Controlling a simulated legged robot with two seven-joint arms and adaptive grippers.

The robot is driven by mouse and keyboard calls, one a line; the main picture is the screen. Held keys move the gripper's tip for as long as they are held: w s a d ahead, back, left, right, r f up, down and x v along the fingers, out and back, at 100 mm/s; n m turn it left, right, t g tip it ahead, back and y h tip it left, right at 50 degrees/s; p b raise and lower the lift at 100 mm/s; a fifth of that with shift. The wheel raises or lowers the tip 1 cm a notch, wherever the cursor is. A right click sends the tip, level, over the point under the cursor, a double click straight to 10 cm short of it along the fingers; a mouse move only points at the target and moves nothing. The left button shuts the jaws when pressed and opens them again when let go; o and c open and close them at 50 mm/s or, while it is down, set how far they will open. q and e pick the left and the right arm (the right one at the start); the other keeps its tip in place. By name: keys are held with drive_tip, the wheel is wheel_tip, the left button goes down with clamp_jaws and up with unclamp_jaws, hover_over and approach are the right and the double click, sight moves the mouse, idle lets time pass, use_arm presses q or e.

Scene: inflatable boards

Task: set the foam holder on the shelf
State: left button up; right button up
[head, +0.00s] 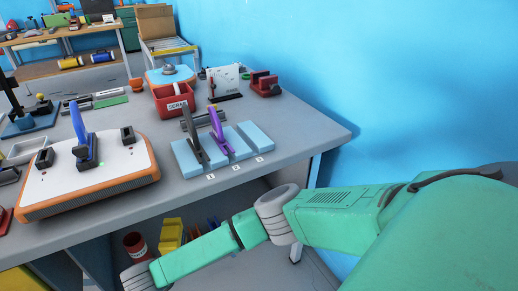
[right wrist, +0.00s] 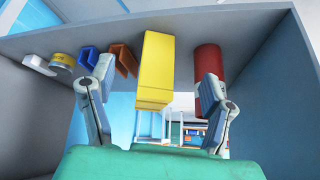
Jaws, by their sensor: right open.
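A pale blue, foam-like holder (head: 186,158) with slots marked by small number tags lies on the grey workbench in the head view. A black handled piece (head: 194,136) and a purple one (head: 219,133) stand in it; the rightmost slot looks empty. I cannot tell for sure that this is the foam holder. The shelf space (right wrist: 225,32) under the bench fills the right wrist view, apparently upside down. My right gripper (right wrist: 158,78) is open there, with a yellow block (right wrist: 155,70) between its fingers in the picture; contact is not visible. My left gripper is out of view.
By the yellow block are a red cylinder (right wrist: 207,62), an orange holder (right wrist: 122,58), a blue holder (right wrist: 88,57) and a tape roll (right wrist: 62,60). The bench carries a white-orange unit (head: 90,175) and a red SCRAP bin (head: 173,100). Its front right corner is clear.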

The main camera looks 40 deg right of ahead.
drive_tip(key=s+a+r+n+t+y, duration=0.1)
drive_tip(key=s+a+r+n+y, duration=0.25)
drive_tip(key=s+a, duration=0.35)
drive_tip(key=s+a+r+n+t+y, duration=0.1)
drive_tip(key=s+a+r+n+y, duration=0.3)
drive_tip(key=a, duration=0.4)
drive_tip(key=s+d+f+n+g, duration=0.25)
drive_tip(key=s+d, duration=0.45)
drive_tip(key=s, duration=0.4)
drive_tip(key=s+d+r+m+g+h, duration=0.1)
drive_tip(key=s+d, duration=0.3)
drive_tip(key=d, duration=0.8)
drive_tip(key=s+d+r+g+h, duration=0.3)
drive_tip(key=s+d, duration=0.2)
drive_tip(key=d, duration=0.8)
drive_tip(key=shift+s+m, duration=0.3)
drive_tip(key=shift+m, duration=0.1)
drive_tip(key=shift+d+f, duration=0.15)
drive_tip(key=shift+d, duration=0.15)
